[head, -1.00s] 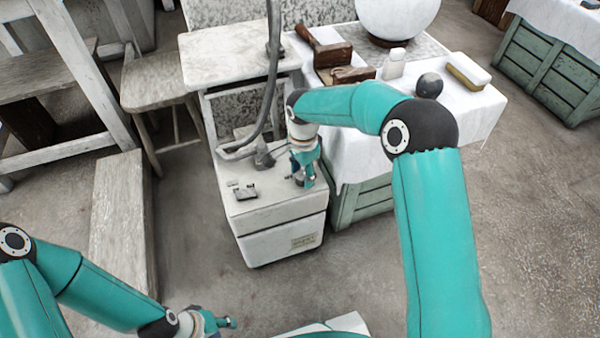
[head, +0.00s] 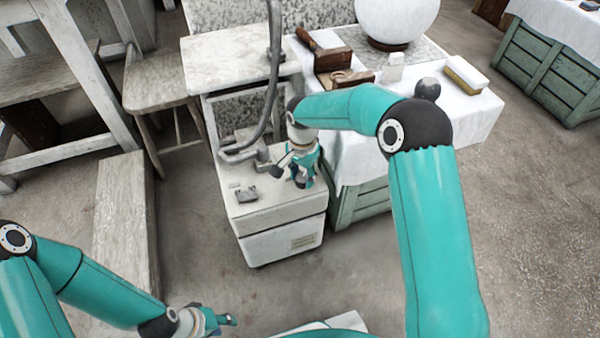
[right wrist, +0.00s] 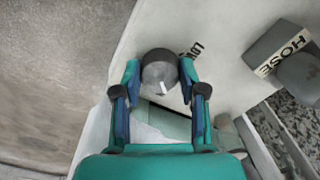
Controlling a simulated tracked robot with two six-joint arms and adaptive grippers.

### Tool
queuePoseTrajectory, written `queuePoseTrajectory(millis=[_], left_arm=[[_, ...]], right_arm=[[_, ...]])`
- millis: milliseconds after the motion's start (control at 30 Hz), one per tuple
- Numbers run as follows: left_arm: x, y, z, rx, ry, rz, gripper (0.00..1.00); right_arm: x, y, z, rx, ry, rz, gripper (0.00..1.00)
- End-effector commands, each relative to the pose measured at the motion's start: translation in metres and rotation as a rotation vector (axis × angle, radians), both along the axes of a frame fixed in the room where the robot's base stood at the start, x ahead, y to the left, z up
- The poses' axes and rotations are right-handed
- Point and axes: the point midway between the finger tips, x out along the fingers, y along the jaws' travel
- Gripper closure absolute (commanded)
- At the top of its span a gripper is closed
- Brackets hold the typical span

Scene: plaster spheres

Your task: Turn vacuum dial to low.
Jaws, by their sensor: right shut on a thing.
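The vacuum (head: 282,243) is a pale boxy unit on the floor in the head view. Its dark grey round dial (right wrist: 159,70) sits between the fingertips in the right wrist view, with a white pointer mark on the side toward the gripper. A dark label that seems to read LOW is just beside the dial, partly hidden by a finger. My right gripper (right wrist: 160,80) is shut on the dial, one finger on each side; it also shows over the vacuum's top in the head view (head: 302,178). My left gripper (head: 226,320) is low in the head view, away from the vacuum; its opening is unclear.
A grey hose (head: 268,105) rises from a port block marked HOSE (right wrist: 278,47). A small dark switch-like part (head: 246,195) is on the vacuum's top. A cloth-covered table (head: 440,115) with a white sphere (head: 397,18) stands right; a stool (head: 160,75) stands left.

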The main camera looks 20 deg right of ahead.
Motion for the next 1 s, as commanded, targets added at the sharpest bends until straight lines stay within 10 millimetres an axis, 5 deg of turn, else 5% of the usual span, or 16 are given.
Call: queuePoseTrajectory(millis=[1000], left_arm=[[0.0,0.0,0.049,0.0,0.0,0.0,0.6]], right_arm=[[0.004,-0.004,0.004,-0.007,-0.013,0.961,0.93]])
